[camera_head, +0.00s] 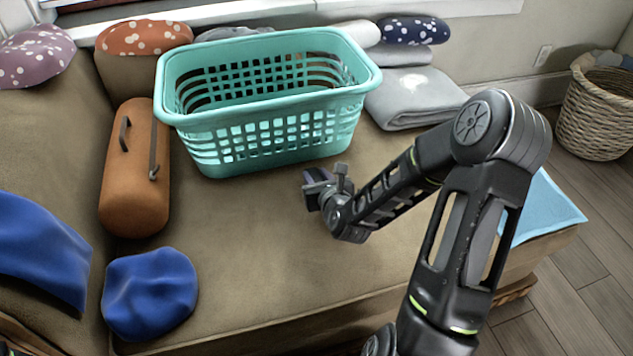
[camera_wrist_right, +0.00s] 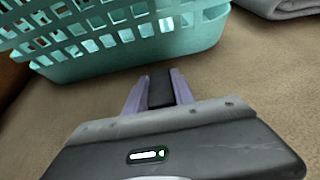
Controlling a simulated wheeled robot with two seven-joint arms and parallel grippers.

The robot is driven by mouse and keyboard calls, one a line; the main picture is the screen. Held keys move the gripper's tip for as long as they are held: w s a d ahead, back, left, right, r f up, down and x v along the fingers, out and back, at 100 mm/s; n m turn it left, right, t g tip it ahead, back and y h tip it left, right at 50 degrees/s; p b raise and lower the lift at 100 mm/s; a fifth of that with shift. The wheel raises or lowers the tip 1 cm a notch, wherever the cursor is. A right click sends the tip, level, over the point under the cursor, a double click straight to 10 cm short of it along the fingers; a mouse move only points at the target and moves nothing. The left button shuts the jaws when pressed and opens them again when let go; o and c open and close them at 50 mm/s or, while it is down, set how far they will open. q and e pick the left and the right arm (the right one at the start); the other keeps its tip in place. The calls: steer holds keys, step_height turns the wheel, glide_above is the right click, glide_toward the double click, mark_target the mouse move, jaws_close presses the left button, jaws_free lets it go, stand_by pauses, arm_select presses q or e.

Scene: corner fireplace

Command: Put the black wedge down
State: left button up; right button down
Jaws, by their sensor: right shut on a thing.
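The black wedge (camera_wrist_right: 160,93) is a small dark block between the two fingers of my right gripper (camera_wrist_right: 158,88) in the right wrist view. In the head view my right gripper (camera_head: 326,182) is over the brown sofa seat (camera_head: 260,250), just in front of the teal basket. It is shut on the wedge, which is hard to tell from the dark gripper there. I cannot tell whether the wedge touches the seat. My left gripper does not show.
The teal laundry basket (camera_head: 270,140) stands behind the gripper. An orange bolster bag (camera_head: 137,185) and a blue cushion (camera_head: 150,293) lie on the left. Folded grey blankets (camera_head: 412,100) lie at the back right, a light blue cloth (camera_head: 545,208) at the right edge. The middle front of the seat is clear.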

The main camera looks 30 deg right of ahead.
steer(key=shift+f, duration=0.25)
steer(key=shift+f, duration=0.15)
steer(key=c, duration=1.1)
jaws_free()
steer(key=shift+o, duration=0.2)
